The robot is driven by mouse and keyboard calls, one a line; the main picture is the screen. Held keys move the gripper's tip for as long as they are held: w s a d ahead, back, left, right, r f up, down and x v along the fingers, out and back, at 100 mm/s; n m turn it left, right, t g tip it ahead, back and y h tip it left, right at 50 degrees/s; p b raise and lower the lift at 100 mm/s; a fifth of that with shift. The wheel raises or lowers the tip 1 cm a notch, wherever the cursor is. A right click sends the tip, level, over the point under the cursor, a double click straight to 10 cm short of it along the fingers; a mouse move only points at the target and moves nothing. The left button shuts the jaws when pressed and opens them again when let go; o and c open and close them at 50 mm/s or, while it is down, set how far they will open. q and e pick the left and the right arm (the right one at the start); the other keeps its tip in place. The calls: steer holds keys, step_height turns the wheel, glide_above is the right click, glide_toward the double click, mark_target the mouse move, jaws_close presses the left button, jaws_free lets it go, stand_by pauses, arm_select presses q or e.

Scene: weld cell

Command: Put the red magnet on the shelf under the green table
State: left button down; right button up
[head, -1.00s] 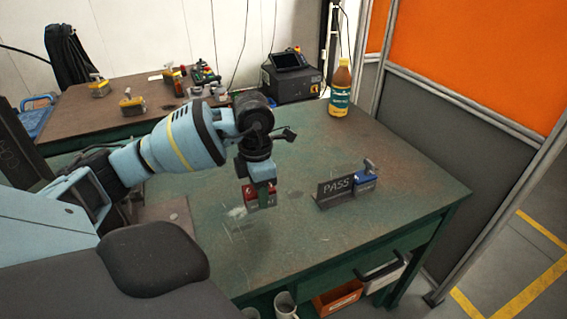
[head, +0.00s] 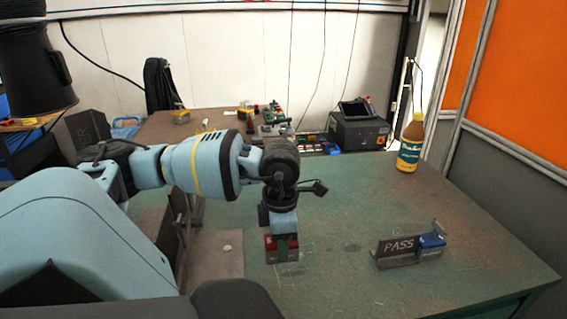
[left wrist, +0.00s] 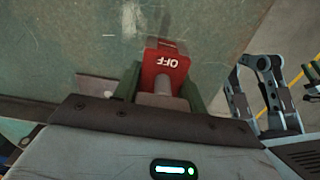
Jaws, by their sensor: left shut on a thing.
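My left gripper (head: 282,240) is shut on the red magnet (head: 269,243) and holds it over the green table (head: 330,205). In the left wrist view the red magnet (left wrist: 166,62) sits between the two fingers, with "OFF" on its face. I cannot tell from the head view how high it is above the tabletop. The shelf under the table is out of view now.
A black PASS sign (head: 397,250) with a blue magnet (head: 432,241) at its end stands to the right. A bottle (head: 410,145) stands near the back right edge. A black box (head: 358,131) is at the back. The tabletop between them is clear.

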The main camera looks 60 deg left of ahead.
arm_select(q)
steer(key=shift+w, duration=0.1)
steer(key=shift+d+m, duration=0.25)
steer(key=shift+m, duration=0.15)
steer(key=w+d+r+m, duration=0.1)
steer(key=w+d+m, duration=0.3)
steer(key=d+m, duration=0.6)
steer(key=w+d+r+m, duration=0.1)
steer(key=w+d+m, duration=0.2)
steer(key=d+m, duration=0.8)
steer(key=shift+w+m, duration=0.4)
steer(key=shift+m, duration=4.4)
steer(key=shift+d+r, duration=0.1)
